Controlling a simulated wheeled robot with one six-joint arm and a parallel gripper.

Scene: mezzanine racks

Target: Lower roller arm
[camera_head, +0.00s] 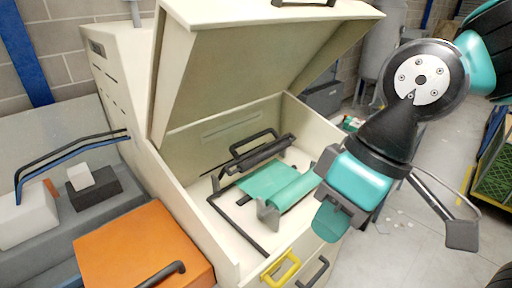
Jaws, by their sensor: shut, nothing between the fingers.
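The cream machine (180,175) stands open with its lid (260,75) raised. Inside, a dark bar with a loop handle (255,145), which looks like the roller arm, is tilted up behind a green sheet (268,182). The sheet runs over a roller between grey brackets at the right. A thin dark frame rod (238,228) runs along the left of the sheet. My gripper (331,222) is shut and empty, at the machine's front right edge, apart from the bar. My wrist hides part of the machine's right side.
Yellow (282,268) and dark handles are on the machine's front. An orange box (140,250) with a dark handle stands at the lower left. A grey bench (90,215) holds small blocks. Open floor (425,165) lies to the right, with a yellow-edged green crate (496,170) beyond.

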